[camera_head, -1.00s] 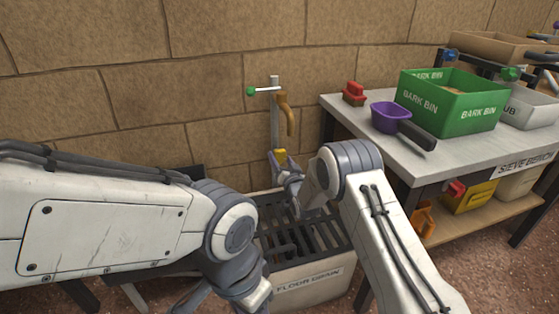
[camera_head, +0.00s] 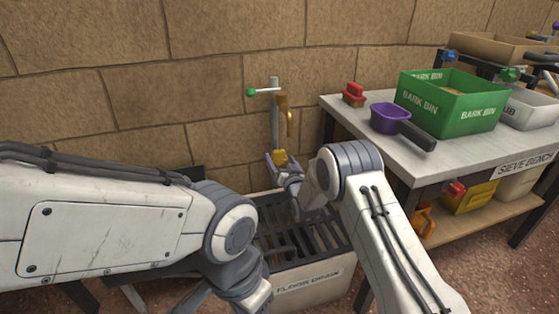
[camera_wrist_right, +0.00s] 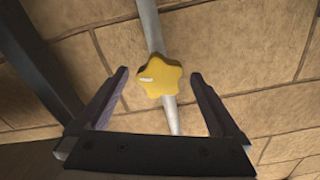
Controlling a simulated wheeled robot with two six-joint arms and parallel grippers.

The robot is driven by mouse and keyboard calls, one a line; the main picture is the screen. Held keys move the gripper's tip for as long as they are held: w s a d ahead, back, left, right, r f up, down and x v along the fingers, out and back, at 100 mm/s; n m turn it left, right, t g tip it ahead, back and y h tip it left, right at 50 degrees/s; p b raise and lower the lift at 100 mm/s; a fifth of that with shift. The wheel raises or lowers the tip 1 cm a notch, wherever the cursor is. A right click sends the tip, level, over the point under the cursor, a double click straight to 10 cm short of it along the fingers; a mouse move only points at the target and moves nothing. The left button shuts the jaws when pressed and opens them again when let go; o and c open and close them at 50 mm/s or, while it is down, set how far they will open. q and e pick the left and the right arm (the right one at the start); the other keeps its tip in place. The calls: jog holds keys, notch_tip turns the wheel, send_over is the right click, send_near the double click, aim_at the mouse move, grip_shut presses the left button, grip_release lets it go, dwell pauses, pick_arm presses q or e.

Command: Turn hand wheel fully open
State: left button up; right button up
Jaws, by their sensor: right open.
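The hand wheel (camera_wrist_right: 162,79) is a yellow star-shaped knob with a small white mark at its left, on a grey standpipe (camera_wrist_right: 151,25). It also shows small in the head view (camera_head: 280,155), low on the pipe below the tap. My right gripper (camera_head: 279,165) is open at the wheel. In the right wrist view, its fingers stand on either side of the wheel with a visible gap on each side. My left arm comes in from the left; its gripper is out of view.
A brass spout (camera_head: 290,118) and a green-tipped lever (camera_head: 251,92) sit above the wheel. A floor drain (camera_head: 310,287) with a dark grate lies below. At right, a bench (camera_head: 450,157) holds a green bark bin (camera_head: 455,106) and a purple scoop (camera_head: 389,118). A stone wall stands close behind.

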aim_at(280, 159)
jog(key=shift+s+d+r+p, duration=0.1)
jog(key=shift+s+d+p, duration=0.1)
jog(key=shift+s+p, duration=0.4)
jog(key=shift+p+v, duration=0.35)
jog(key=shift+v, duration=1)
jog(key=m, duration=1.2)
jog(key=shift+w, duration=0.1)
jog(key=shift+b+x, duration=0.95)
jog(key=shift+x, duration=0.95)
